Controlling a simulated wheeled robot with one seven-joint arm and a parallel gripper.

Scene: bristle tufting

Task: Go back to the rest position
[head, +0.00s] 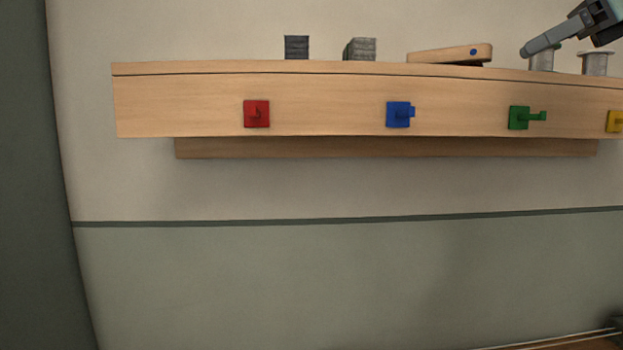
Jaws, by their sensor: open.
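My gripper (527,50) reaches in from the upper right corner. Its grey finger points left and down, just above a small metallic spool-like cylinder (542,61) on the wooden shelf (190,101); I cannot tell whether they touch. The gripper is open, and nothing shows held in it. A wooden brush body (450,54) with a blue dot lies on the shelf, left of the gripper and apart from it. A dark bristle block (296,47) and a grey one (360,49) stand farther left.
The shelf front carries red (256,114), blue (398,115), green (518,118) and yellow (614,122) square mounts; the green one has an arm sticking out right. Another metallic cylinder (595,64) stands at the far right. The wall below the shelf is bare.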

